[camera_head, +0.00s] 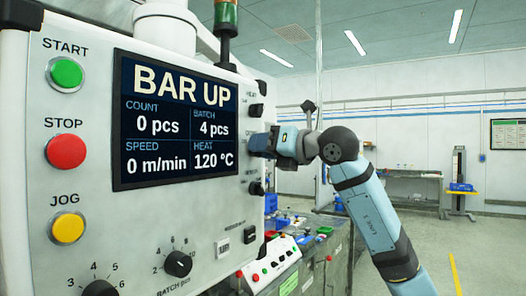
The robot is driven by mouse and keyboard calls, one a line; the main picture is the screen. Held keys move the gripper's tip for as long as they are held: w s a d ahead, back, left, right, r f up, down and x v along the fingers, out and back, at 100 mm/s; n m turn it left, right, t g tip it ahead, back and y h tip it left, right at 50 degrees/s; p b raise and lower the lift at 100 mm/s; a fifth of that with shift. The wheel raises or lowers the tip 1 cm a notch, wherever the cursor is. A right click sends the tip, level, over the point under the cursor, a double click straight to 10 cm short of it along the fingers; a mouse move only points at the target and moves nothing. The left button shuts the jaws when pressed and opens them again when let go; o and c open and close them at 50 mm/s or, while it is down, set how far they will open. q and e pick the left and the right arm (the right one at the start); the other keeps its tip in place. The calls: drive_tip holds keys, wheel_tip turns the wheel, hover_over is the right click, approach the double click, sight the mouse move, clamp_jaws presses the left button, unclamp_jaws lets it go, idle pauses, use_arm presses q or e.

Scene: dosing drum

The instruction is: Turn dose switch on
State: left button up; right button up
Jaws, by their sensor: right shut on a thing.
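A pale control panel (215,215) fills the left of the head view. Along its right edge is a column of small black switches: an upper one (257,110) and a lower one (256,188) show. My right gripper (262,143) is at the edge between these two, shut on the switch there. That switch is hidden by the fingers, so its position cannot be told. The small labels are too blurred to read surely. My left gripper is not in view.
A dark screen (180,125) reads "BAR UP". Green START (66,75), red STOP (65,151) and yellow JOG (68,228) buttons line the left. A batch knob (178,263) sits below the screen. A cluttered bench (335,250) stands behind the panel; open floor lies right.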

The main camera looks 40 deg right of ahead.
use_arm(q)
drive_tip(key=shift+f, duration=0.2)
use_arm(e)
drive_tip(key=shift+m, duration=0.9)
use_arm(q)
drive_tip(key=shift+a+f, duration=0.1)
use_arm(e)
drive_tip(key=o, duration=0.9)
drive_tip(key=shift+c, duration=0.2)
use_arm(q)
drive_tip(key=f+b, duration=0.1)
drive_tip(key=b, duration=0.1)
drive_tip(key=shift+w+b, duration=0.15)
drive_tip(key=shift+b, duration=0.2)
use_arm(e)
drive_tip(key=v, duration=1.4)
